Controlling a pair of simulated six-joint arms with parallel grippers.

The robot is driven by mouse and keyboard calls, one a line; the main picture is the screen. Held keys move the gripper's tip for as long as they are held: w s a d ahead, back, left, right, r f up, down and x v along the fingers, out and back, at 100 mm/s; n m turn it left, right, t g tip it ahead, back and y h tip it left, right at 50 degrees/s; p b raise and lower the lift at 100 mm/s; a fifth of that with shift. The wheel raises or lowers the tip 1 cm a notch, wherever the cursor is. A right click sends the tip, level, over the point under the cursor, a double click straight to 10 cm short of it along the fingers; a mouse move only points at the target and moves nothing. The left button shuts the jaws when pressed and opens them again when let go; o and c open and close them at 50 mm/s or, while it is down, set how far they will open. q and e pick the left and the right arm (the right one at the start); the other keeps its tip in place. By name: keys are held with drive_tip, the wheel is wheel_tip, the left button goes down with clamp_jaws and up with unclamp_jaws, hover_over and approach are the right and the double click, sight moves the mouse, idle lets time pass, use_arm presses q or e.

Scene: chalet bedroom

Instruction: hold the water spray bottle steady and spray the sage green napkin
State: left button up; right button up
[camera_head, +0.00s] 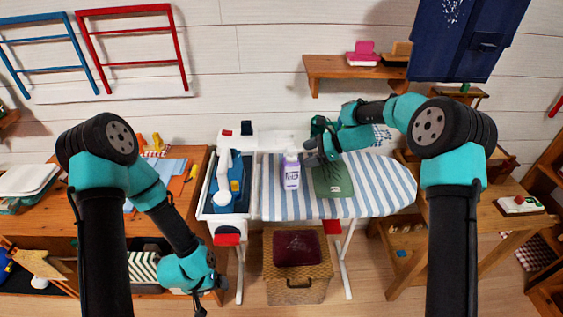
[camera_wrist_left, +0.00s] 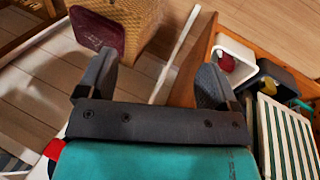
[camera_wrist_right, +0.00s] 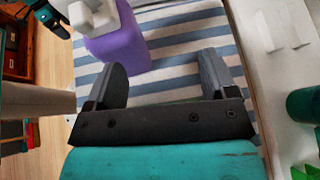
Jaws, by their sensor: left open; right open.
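The spray bottle (camera_head: 291,172), lavender with a white top and a label, stands upright on the striped ironing board (camera_head: 385,185). The sage green napkin (camera_head: 333,182) lies flat on the board just right of it. My right gripper (camera_head: 312,155) is open and empty, above the board close to the bottle's right side. In the right wrist view the purple bottle (camera_wrist_right: 118,42) is beyond the open fingers (camera_wrist_right: 165,80), towards the left one, not between them. My left gripper (camera_head: 208,292) is open and empty, low in front of the board's left end; its spread fingers show in the left wrist view (camera_wrist_left: 155,78).
A wicker basket (camera_head: 298,292) with a dark red cloth stands below. A wooden desk (camera_head: 88,200) is left, and a wooden table (camera_head: 500,220) right. A shelf (camera_head: 325,67) hangs behind.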

drive_tip(key=shift+s+a+f+g, duration=0.2)
drive_tip(key=shift+s+a+f, duration=0.15)
drive_tip(key=shift+f, duration=0.2)
drive_tip(key=shift+s+a+f+g, duration=0.2)
drive_tip(key=shift+s+a+f, duration=0.15)
drive_tip(key=shift+f, duration=0.2)
use_arm(q)
drive_tip(key=shift+s+d+f+g, duration=0.15)
drive_tip(key=shift+s+d+g, duration=0.15)
drive_tip(key=shift+s+d, duration=0.2)
use_arm(e)
drive_tip(key=shift+w, duration=0.1)
drive_tip(key=shift+x, duration=5)
clamp_jaws()
drive_tip(key=c, duration=1.4)
unclamp_jaws()
drive_tip(key=shift+c, duration=0.2)
use_arm(q)
drive_tip(key=shift+o, duration=0.4)
use_arm(e)
drive_tip(key=o, duration=1.6)
